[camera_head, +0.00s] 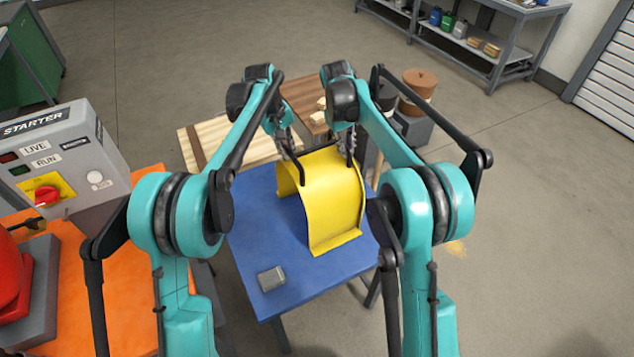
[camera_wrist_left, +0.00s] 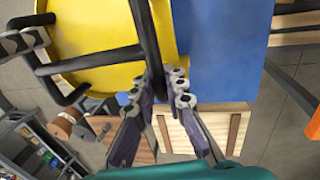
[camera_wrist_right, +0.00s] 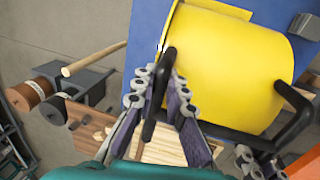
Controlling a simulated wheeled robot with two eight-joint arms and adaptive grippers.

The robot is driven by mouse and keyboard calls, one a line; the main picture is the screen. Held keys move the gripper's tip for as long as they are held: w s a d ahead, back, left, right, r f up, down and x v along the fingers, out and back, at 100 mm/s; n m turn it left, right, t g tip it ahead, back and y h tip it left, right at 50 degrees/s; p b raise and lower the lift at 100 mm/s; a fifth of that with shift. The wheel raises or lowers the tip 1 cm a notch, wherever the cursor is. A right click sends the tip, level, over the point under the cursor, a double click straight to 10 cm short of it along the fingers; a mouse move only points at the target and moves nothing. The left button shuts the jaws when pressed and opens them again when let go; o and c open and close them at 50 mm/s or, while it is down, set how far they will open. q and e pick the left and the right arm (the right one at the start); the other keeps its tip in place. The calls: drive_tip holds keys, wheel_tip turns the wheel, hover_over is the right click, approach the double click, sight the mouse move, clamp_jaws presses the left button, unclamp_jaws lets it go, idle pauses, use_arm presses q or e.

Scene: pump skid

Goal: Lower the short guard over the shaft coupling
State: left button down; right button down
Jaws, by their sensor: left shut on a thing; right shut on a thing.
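A yellow arched guard (camera_head: 335,200) with black bar handles is at the blue table, open side down; whether it rests on the top or hangs just above is unclear. My left gripper (camera_head: 288,147) is shut on one black handle (camera_wrist_left: 147,45) at the guard's left side. My right gripper (camera_head: 350,152) is shut on the other handle (camera_wrist_right: 158,105), seen close in the right wrist view. The yellow guard also fills much of the right wrist view (camera_wrist_right: 220,70).
The blue table (camera_head: 262,225) carries a small grey block (camera_head: 271,279) near its front. At left, an orange skid (camera_head: 130,275) bears a grey starter box (camera_head: 70,160) and a red machine part (camera_head: 10,265). A pallet (camera_head: 215,137) lies behind the table. Floor at right is open.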

use_arm(q)
drive_tip(key=shift+r, duration=0.15)
use_arm(e)
drive_tip(key=shift+r, duration=0.15)
